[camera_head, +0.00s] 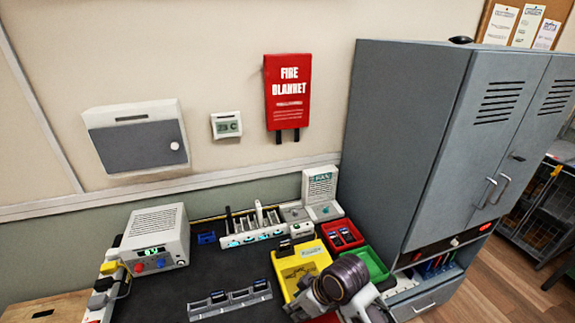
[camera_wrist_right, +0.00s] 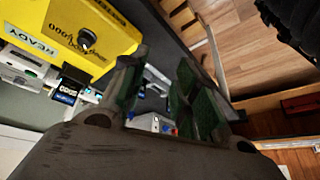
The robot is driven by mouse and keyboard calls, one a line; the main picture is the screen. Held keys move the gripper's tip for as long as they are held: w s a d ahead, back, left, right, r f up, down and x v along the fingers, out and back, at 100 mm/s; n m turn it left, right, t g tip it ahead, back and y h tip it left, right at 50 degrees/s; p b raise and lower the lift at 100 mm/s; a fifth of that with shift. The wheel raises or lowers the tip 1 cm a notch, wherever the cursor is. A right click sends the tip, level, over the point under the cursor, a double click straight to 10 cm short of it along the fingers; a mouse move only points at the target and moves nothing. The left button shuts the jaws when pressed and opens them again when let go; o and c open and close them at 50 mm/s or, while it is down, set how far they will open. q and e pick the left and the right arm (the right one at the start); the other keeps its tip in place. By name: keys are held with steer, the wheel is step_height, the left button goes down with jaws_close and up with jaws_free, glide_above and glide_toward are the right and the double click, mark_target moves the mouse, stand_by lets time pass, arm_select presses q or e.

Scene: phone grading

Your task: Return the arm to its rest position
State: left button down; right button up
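My right gripper (camera_head: 302,298) is low in the head view, over the front of the yellow bin (camera_head: 287,268). In the right wrist view its two green-padded fingers (camera_wrist_right: 160,92) stand apart with a gap between them. I see nothing clamped between the pads; part of the bench and blurred items show beyond. My right forearm comes in from the bottom right and hides part of the bench. My left arm and gripper are not in view.
On the dark bench are a phone rack (camera_head: 230,301), a red bin (camera_head: 355,244) with phones, a green bin (camera_head: 379,263), a lit charging dock (camera_head: 250,238) and a power supply (camera_head: 155,240). A tall grey cabinet (camera_head: 405,130) stands close on the right.

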steer(key=shift+s+d+f+m+t+h, duration=0.25)
steer(key=shift+s+d+f+m+h, duration=1.45)
steer(key=shift+d, duration=3.15)
steer(key=shift+s+d+f+m+t+h, duration=0.25)
steer(key=shift+s+d+f+m+h, duration=0.25)
steer(key=shift+s+d+m, duration=3.3)
step_height(320, 180, down, 32)
steer(key=d+n+g, duration=0.1)
steer(key=d+n, duration=0.1)
steer(key=n, duration=0.1)
steer(key=s+d+f, duration=0.2)
steer(key=s+f, duration=0.8)
steer(key=s, duration=0.1)
steer(key=s+d+f+g, duration=0.1)
steer(key=s+d+f, duration=0.1)
steer(key=s+f, duration=0.9)
steer(key=shift+s+g, duration=0.3)
steer(key=shift+s, duration=0.4)
